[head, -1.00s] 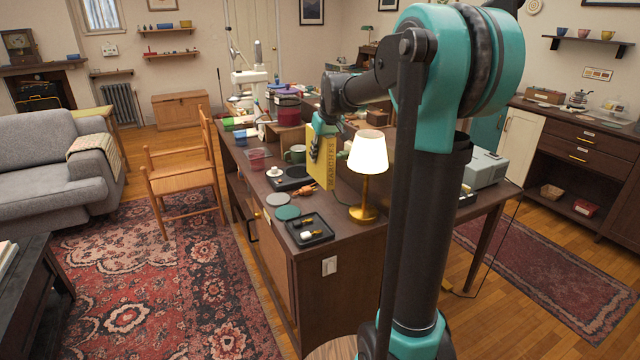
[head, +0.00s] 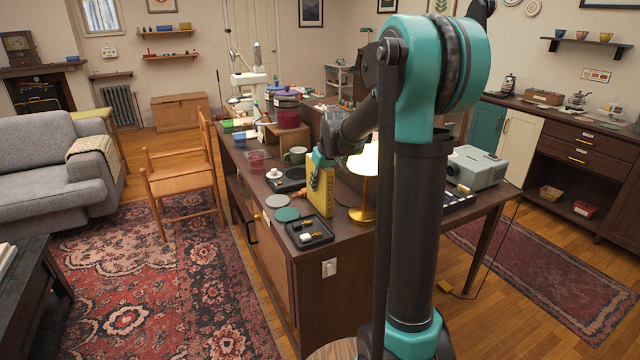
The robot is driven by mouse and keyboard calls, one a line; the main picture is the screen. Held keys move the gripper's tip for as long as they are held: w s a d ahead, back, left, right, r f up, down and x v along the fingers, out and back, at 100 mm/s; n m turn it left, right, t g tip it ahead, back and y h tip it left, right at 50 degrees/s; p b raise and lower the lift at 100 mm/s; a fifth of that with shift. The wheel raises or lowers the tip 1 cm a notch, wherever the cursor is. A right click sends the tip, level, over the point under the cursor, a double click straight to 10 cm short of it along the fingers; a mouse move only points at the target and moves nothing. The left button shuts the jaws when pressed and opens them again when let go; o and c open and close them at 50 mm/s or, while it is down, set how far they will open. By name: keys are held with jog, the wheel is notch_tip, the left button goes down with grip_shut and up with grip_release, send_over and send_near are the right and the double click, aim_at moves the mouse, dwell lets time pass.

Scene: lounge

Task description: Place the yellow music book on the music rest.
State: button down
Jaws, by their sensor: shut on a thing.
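The yellow music book (head: 322,198) is upright, with its lettered side partly facing me. It is over the near part of the dark wooden desk (head: 357,240), between the lamp and the black tray. My gripper (head: 314,178) is shut on the book from above, at its left side. The book's lower edge is close to the desk top; I cannot tell whether it touches. I cannot make out a music rest for certain; part of the desk is hidden behind my arm.
A lit lamp (head: 363,186) stands right beside the book, partly behind my arm. A black tray (head: 309,232) with small items, and green (head: 287,214) and grey (head: 276,200) discs, lie nearby. A green mug (head: 295,156) stands farther back. A grey projector-like device (head: 476,166) is at right.

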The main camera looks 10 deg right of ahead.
jog(key=shift+f, duration=0.1)
jog(key=c, duration=1.2)
grip_release()
